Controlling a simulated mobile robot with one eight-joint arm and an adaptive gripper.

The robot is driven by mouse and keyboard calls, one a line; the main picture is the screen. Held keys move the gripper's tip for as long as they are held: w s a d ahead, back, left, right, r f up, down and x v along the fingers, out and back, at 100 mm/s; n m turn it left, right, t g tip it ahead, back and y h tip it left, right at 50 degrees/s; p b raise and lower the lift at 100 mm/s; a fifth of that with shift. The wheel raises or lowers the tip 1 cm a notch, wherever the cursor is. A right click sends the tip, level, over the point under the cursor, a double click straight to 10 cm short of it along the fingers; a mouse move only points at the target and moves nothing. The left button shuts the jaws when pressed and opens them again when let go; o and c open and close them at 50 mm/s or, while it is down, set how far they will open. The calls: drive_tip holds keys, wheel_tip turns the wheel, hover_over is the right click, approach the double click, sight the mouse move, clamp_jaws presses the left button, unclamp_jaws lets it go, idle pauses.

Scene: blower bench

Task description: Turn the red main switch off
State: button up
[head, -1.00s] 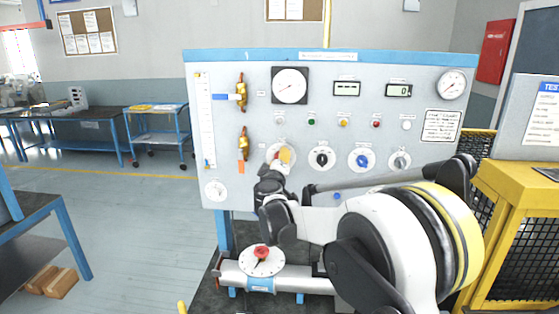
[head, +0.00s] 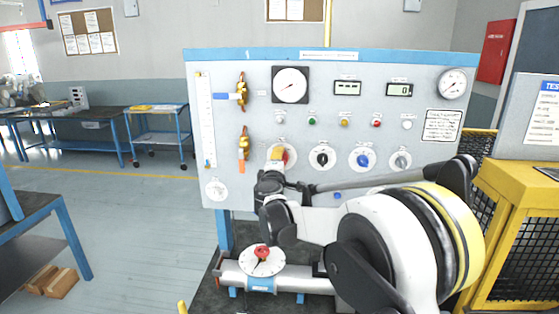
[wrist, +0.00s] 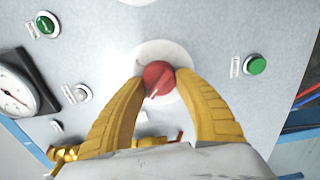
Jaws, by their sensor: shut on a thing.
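The red main switch is a round red knob on a white disc on the grey panel. In the wrist view the red knob (wrist: 158,77) sits between the two yellow fingertips of my gripper (wrist: 159,80), which touch it from both sides. A pale pointer line shows on the knob's face. In the head view the red knob (head: 289,155) is partly hidden behind my gripper (head: 279,155), at the left end of the row of knobs. My gripper is shut on the knob.
A black knob (head: 322,159), a blue knob (head: 363,160) and a grey knob (head: 401,161) are in the same row to the right. Brass valves (head: 243,142) are to the left. A pipe with a red-handled dial (head: 262,254) lies below.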

idle(0.3)
drive_tip(key=o, duration=1.2)
drive_tip(key=shift+s, duration=0.1)
drive_tip(key=s, duration=1.1)
drive_tip(key=shift+s+a, duration=0.2)
drive_tip(key=shift+s, duration=0.2)
